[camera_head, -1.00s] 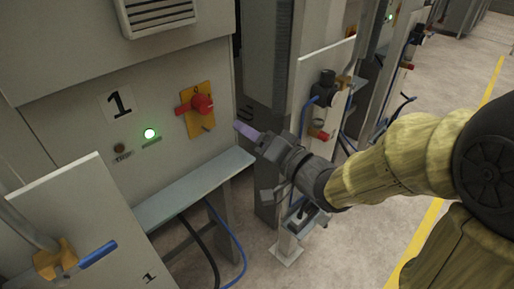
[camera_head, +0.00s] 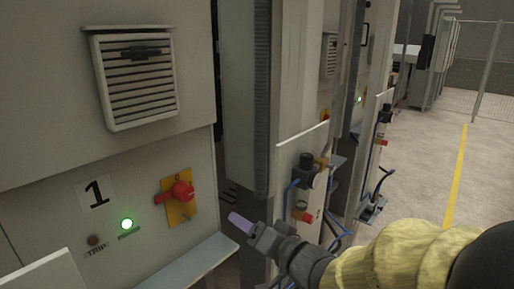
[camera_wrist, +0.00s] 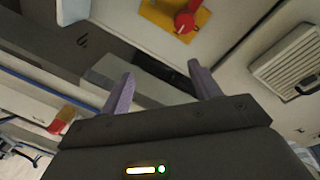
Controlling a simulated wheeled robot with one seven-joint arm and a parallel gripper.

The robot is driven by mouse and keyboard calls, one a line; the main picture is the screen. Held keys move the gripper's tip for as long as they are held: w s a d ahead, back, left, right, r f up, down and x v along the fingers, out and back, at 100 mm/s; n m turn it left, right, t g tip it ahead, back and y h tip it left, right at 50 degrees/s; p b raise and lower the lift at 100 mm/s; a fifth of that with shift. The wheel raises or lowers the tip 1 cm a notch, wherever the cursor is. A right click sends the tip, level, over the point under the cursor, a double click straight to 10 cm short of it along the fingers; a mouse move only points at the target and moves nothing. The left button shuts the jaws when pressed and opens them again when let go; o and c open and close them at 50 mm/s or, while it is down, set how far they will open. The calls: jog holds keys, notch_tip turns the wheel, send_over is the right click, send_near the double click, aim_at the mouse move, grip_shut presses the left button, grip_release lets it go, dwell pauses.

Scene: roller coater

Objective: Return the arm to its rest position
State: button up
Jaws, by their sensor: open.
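My gripper (camera_head: 240,222) is in front of the machine cabinet, to the right of a red rotary switch (camera_head: 180,191) on a yellow plate. In the wrist view my gripper (camera_wrist: 160,82) shows two purple fingers standing apart with nothing between them. The red switch (camera_wrist: 186,20) is beyond the fingertips in that view, apart from them. My arm, in a yellow sleeve, reaches in from the lower right of the head view.
A grey ledge (camera_head: 190,264) juts out below the switch. A green lamp (camera_head: 127,224) glows on the panel marked 1. A vent (camera_head: 137,80) is above. A post with regulators and blue hoses (camera_head: 303,180) stands close to my gripper. Open floor (camera_head: 425,185) lies right.

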jog(key=w+d+f+h+p, duration=0.2)
jog(key=d+f+h+p, duration=0.15)
jog(key=d+h, duration=0.35)
jog(key=s+d+f+g+h+p, duration=0.2)
jog(key=s+d+f+g, duration=0.1)
jog(key=s+d+g, duration=0.2)
jog(key=s+d+f+n+g+h+p, duration=0.1)
jog(key=s+d+f+g+h+p, duration=0.1)
jog(key=s, duration=0.5)
jog(key=d+f+g, duration=0.1)
jog(key=d+g, duration=0.1)
jog(key=d, duration=0.1)
jog(key=shift+s+d+f+g, duration=0.15)
jog(key=shift+d+f+g, duration=0.1)
jog(key=shift+f+g, duration=0.15)
